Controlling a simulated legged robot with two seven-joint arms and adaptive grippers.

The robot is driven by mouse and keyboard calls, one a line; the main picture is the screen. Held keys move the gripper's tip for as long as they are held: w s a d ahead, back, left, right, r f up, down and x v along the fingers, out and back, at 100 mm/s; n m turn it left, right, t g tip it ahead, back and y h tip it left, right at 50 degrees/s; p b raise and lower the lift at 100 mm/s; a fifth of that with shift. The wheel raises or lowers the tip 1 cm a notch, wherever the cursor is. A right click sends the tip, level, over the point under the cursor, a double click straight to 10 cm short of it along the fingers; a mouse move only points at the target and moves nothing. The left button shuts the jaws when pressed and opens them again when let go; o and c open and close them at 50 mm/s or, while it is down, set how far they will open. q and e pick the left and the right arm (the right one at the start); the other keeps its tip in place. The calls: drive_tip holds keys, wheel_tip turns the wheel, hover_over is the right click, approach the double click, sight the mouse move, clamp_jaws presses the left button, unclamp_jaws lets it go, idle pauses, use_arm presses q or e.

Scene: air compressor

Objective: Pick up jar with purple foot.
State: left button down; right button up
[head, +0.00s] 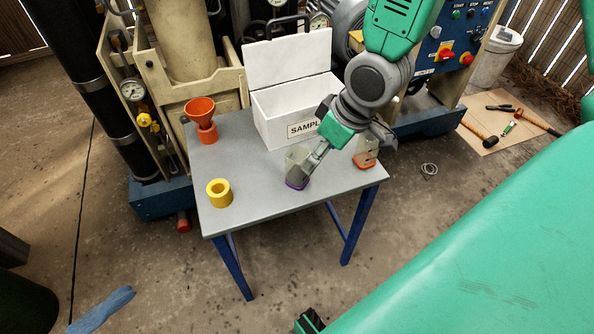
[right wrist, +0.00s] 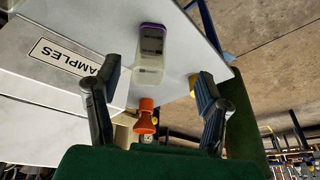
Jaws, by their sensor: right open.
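The jar with the purple foot (head: 297,168) is a translucent jar standing on the table near its front right. In the right wrist view the jar (right wrist: 150,58) appears between the two fingers and ahead of them, its purple foot toward the top of the picture. My right gripper (head: 338,148) is just right of the jar, above the table. Its fingers are apart, with nothing held between them (right wrist: 157,88). A second jar with an orange foot (head: 367,158) stands to the right, partly hidden by my gripper.
A white open box labelled SAMPLES (head: 270,122) stands behind the jar on the grey table (head: 255,185). An orange funnel (head: 201,112) on an orange base and a yellow ring (head: 219,193) are on the left. The table's front middle is clear. Compressor machinery stands behind.

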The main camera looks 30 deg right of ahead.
sight(298, 166)
drive_tip(key=shift+n+t, duration=0.3)
drive_tip(key=w+f+b, duration=0.2)
drive_tip(key=w+f, duration=0.1)
drive_tip(key=w+f+b, duration=0.1)
drive_tip(key=b, duration=0.1)
drive_tip(key=shift+w+a+f, duration=0.2)
drive_tip(key=shift+a+f, duration=0.1)
drive_tip(key=shift+f, duration=0.05)
drive_tip(key=b+x, duration=0.2)
drive_tip(key=x, duration=0.2)
drive_tip(key=shift+a+f, duration=0.25)
drive_tip(key=shift+f, duration=0.05)
drive_tip(key=shift+w+a, duration=0.1)
drive_tip(key=shift+w, duration=0.05)
use_arm(q)
wheel_tip(298, 166, down, 6)
drive_tip(key=shift+f, duration=0.2)
use_arm(e)
drive_tip(key=shift+d, duration=0.3)
drive_tip(key=c, duration=1.4)
drive_tip(key=shift+o, duration=0.2)
